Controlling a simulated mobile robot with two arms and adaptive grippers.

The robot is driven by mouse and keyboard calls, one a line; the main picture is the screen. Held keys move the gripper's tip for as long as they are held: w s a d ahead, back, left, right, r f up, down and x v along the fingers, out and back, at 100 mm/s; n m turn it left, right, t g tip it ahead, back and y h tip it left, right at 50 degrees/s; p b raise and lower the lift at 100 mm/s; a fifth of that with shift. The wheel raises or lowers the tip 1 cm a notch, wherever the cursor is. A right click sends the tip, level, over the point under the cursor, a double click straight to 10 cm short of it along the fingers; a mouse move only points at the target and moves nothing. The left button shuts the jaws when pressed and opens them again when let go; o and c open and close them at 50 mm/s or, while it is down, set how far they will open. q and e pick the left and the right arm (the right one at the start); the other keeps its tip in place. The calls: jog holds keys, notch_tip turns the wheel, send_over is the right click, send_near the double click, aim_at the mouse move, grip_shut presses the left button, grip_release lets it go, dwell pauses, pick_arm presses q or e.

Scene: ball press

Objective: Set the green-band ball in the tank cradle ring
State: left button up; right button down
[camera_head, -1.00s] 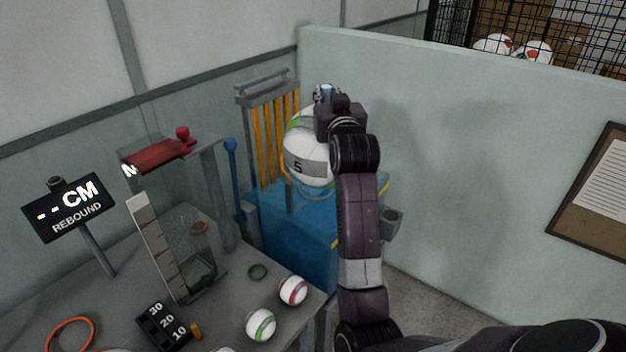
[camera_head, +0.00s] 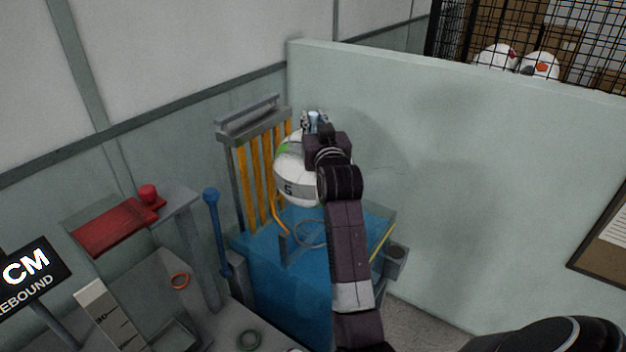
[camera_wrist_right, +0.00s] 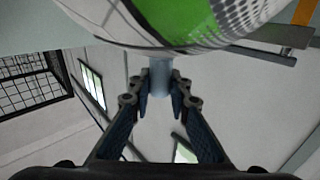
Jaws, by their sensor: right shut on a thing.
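The large white ball (camera_head: 298,185) with a green band and a "5" hangs in the air above the blue tank (camera_head: 285,285). My right gripper (camera_head: 314,120) is shut on a pale blue stem on the ball; the right wrist view shows the fingers (camera_wrist_right: 158,92) closed around that stem (camera_wrist_right: 158,76), with the ball (camera_wrist_right: 180,22) beyond it. The cradle ring (camera_head: 309,234), a thin hoop over the tank top, shows below the ball, apart from it and empty. My arm hides part of the tank top. My left gripper is out of view.
Yellow slats in a grey frame (camera_head: 246,187) stand at the tank's back left, close to the ball. A blue-knobbed lever (camera_head: 215,235) and a red press plate (camera_head: 115,228) are further left. A pale partition wall (camera_head: 480,190) stands right.

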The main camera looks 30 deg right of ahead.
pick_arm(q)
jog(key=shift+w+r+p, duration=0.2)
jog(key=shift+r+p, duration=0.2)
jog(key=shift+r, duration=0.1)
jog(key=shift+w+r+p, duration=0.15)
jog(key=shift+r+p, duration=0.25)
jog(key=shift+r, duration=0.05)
pick_arm(e)
notch_tip(320, 180, down, 14)
jog(key=shift+f, duration=0.15)
jog(key=c, duration=1.8)
grip_release()
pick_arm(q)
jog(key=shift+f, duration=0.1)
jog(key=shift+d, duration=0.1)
